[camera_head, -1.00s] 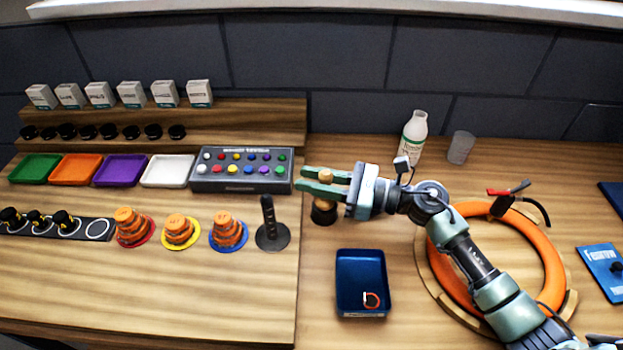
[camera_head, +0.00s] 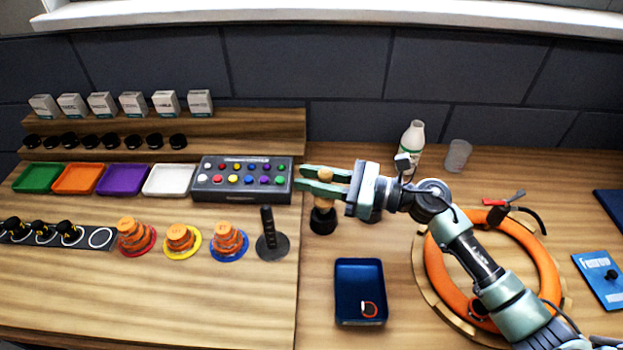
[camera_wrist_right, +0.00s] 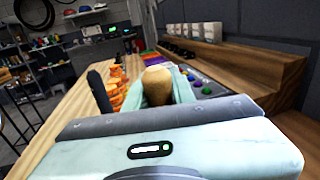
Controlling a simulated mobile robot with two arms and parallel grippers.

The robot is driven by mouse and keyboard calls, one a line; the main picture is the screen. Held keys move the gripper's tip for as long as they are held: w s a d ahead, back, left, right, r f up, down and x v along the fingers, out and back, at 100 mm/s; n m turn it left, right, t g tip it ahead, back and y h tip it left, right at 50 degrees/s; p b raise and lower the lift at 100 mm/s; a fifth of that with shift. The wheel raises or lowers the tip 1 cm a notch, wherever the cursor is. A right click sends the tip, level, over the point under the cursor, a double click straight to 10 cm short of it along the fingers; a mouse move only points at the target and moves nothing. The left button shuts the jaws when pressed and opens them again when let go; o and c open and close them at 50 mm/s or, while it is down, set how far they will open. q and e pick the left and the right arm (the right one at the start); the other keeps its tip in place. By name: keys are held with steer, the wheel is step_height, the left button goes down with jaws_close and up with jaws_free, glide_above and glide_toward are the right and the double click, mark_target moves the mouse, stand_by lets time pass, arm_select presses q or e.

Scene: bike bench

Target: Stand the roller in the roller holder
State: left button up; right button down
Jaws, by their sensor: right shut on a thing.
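The roller, shown by its pale wooden handle (camera_head: 325,174), is between the fingers of my right gripper (camera_head: 322,180), which is shut on it. It looks upright. In the right wrist view, the rounded wooden handle (camera_wrist_right: 157,85) shows between the fingers. Directly below the gripper is a round black cup-like piece (camera_head: 322,222), apparently the roller holder, on the bench. The wood reaches down to its top; I cannot tell how far it sits inside. My left gripper is not in view.
A black post on a round base (camera_head: 272,241) stands close left. A grey button box (camera_head: 240,195) is behind it. A blue tray (camera_head: 345,312) lies in front, an orange ring (camera_head: 548,265) to the right. A white bottle (camera_head: 413,145) and clear cup (camera_head: 458,155) stand behind.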

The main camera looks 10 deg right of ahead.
steer(key=c, duration=1.1)
jaws_free()
